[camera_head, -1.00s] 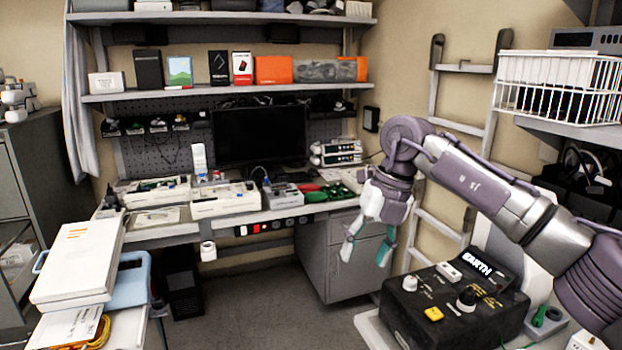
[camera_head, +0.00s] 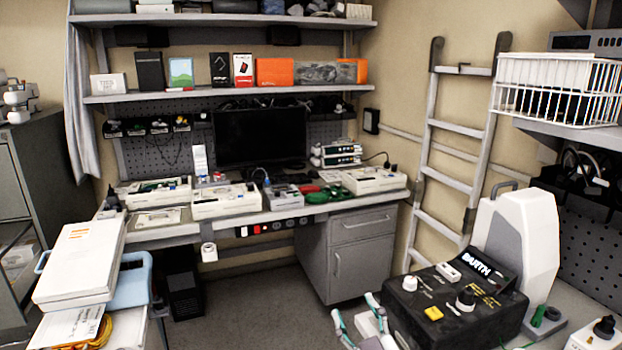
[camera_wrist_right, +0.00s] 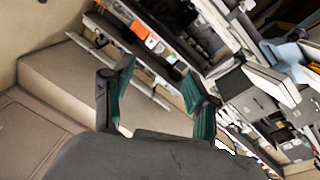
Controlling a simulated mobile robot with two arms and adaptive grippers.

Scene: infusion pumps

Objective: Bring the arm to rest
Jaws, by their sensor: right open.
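My right gripper (camera_head: 354,308) shows at the bottom edge of the head view, just left of the black control box. Its two teal-padded fingers are spread apart with nothing between them. Most of its arm is out of the frame. In the right wrist view the same gripper (camera_wrist_right: 157,78) has its fingers apart and empty, with the floor and the workbench beyond them. My left gripper is not in view.
The black control box (camera_head: 455,308) with knobs and a white device (camera_head: 527,235) stand at the right. A workbench (camera_head: 225,226) with instruments and a monitor (camera_head: 260,137) is at the back. A ladder (camera_head: 445,180) leans on the wall.

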